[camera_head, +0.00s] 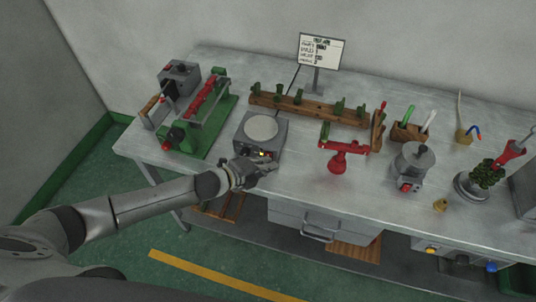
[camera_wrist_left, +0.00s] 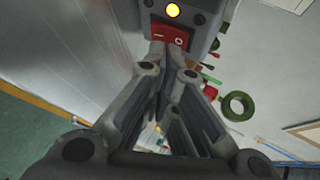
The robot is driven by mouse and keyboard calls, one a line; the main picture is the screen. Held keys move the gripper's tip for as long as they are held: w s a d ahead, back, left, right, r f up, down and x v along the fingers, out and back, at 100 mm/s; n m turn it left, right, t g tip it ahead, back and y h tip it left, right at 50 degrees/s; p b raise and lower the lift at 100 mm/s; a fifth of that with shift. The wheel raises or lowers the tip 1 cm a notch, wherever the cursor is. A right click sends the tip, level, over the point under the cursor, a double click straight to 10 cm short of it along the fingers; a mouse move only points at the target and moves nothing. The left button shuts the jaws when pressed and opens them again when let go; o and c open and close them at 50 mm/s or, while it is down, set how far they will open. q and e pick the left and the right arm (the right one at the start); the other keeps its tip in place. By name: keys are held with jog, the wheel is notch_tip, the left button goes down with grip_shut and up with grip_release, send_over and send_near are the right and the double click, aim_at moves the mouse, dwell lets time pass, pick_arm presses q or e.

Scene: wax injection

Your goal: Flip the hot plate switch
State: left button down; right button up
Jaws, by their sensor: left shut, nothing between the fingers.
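The hot plate (camera_head: 261,128) is a grey box with a round pale top on the table, left of its middle. Its front carries a red rocker switch (camera_wrist_left: 171,35) marked with a line and a circle, and a lit yellow lamp (camera_wrist_left: 172,10) beside it. My left gripper (camera_head: 263,168) is shut and empty at the front of the hot plate. In the left wrist view its fingertips (camera_wrist_left: 168,60) are right at the switch's edge; I cannot tell whether they touch it. In the head view the gripper partly hides the switch. My right gripper is not in view.
A green and red device (camera_head: 200,115) stands left of the hot plate. A wooden rack (camera_head: 310,109) with green pieces lies behind it, and a red stand (camera_head: 339,160) is to the right. A grey pot device (camera_head: 412,165) stands farther right. A drawer handle (camera_head: 318,234) sticks out below the table.

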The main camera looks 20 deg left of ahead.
pick_arm(q)
jog(key=shift+s, duration=0.55)
jog(key=shift+f, duration=0.1)
jog(key=shift+s+a+f+p, duration=0.1)
jog(key=shift+s+f+p, duration=0.1)
jog(key=shift+s, duration=1.05)
jog(key=shift+s+f+p, duration=0.1)
jog(key=shift+s+p, duration=0.1)
jog(key=shift+s, duration=1.05)
